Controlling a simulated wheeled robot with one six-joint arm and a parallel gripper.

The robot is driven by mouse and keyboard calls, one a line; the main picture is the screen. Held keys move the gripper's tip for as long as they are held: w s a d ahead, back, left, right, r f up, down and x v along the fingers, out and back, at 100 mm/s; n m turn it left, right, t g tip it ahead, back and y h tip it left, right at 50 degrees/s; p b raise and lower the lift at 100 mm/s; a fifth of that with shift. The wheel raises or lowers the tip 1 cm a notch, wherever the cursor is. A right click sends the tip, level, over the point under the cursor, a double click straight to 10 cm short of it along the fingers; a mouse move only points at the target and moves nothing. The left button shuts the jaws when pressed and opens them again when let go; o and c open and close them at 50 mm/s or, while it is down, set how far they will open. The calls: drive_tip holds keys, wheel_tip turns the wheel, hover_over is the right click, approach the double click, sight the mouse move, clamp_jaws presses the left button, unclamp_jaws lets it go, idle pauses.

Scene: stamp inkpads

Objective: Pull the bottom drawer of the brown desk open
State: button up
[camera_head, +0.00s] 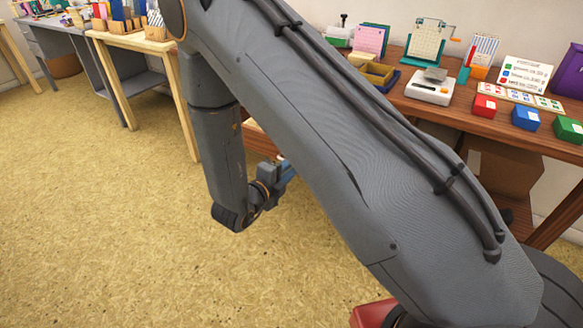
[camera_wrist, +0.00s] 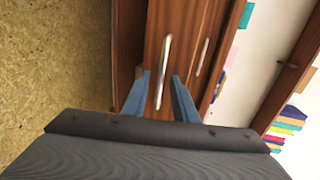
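The brown desk (camera_head: 500,128) stands at the right in the head view, its drawers mostly hidden behind my arm. In the wrist view, which is turned sideways with the floor at the left, two drawer fronts show, each with a pale bar handle. The bottom drawer (camera_wrist: 154,42) is the one nearer the floor. Its handle (camera_wrist: 163,68) lies between the two blue fingers of my gripper (camera_wrist: 161,76), which are apart, with a gap on each side. The upper handle (camera_wrist: 202,57) is to the right of the fingers. My gripper also shows in the head view (camera_head: 284,174).
On the desktop are a white scale (camera_head: 430,87), red (camera_head: 484,106), blue (camera_head: 525,117) and green (camera_head: 568,129) inkpads, and a card stand. A cardboard box (camera_head: 505,168) is under the desk. The floor (camera_head: 120,220) left of my arm is clear.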

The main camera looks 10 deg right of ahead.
drive_tip(key=v, duration=0.8)
drive_tip(key=shift+p, duration=0.4)
